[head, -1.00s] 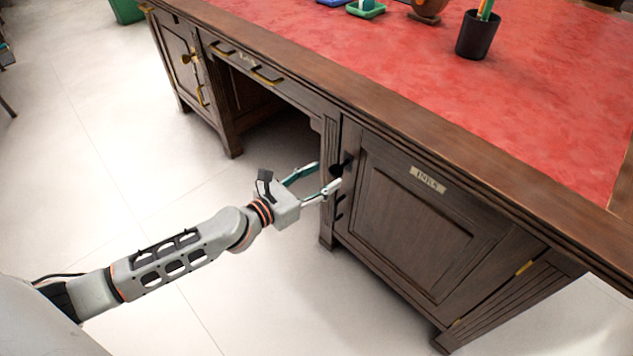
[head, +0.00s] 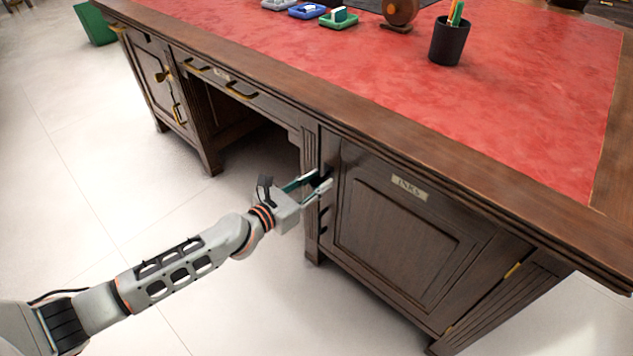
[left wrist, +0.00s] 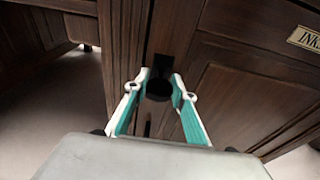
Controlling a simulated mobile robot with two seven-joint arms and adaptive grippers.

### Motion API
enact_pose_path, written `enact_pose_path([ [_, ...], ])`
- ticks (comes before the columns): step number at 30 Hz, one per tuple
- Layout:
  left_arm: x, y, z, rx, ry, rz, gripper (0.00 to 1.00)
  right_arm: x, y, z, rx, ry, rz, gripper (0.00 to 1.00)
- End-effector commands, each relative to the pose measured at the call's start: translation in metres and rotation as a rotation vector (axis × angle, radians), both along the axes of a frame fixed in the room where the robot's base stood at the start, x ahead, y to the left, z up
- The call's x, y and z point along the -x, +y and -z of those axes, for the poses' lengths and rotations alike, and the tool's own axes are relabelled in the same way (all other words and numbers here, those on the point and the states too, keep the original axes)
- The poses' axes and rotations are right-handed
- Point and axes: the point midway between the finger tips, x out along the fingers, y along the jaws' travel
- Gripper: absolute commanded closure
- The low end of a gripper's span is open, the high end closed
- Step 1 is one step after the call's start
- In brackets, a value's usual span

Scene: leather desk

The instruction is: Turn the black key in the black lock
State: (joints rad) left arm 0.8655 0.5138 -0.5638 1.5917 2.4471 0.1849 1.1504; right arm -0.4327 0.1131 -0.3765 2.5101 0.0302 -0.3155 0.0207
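The black key (left wrist: 159,90) shows its round, dark head in the left wrist view, in front of the dark lock plate (left wrist: 161,65) at the left edge of the cabinet door. My left gripper (head: 325,179) reaches the lock from the left. In the left wrist view its fingers (left wrist: 162,75) lie on either side of the key, their tips close against it. The gripper looks shut on the key. In the head view the fingers mostly hide the key and lock. The key's shaft is hidden. My right gripper is in neither view.
The cabinet door (head: 395,235) labelled INKS is closed. A dark handle (head: 323,220) sits below the lock. The desk's wooden edge (head: 400,140) overhangs above the gripper. A pen cup (head: 449,43) stands on the red top. The floor (head: 90,180) at left is clear.

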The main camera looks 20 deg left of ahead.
Motion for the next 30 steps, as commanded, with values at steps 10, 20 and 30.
enact_pose_path([
  [10,0.000,0.000,-0.001,-0.019,-0.007,0.000,0.94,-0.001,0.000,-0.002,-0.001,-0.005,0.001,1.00],
  [20,0.000,0.000,-0.002,-0.184,-0.068,-0.001,0.94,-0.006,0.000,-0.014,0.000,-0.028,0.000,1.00],
  [30,0.001,0.000,0.001,-0.248,-0.089,0.000,0.94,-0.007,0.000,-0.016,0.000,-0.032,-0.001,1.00],
])
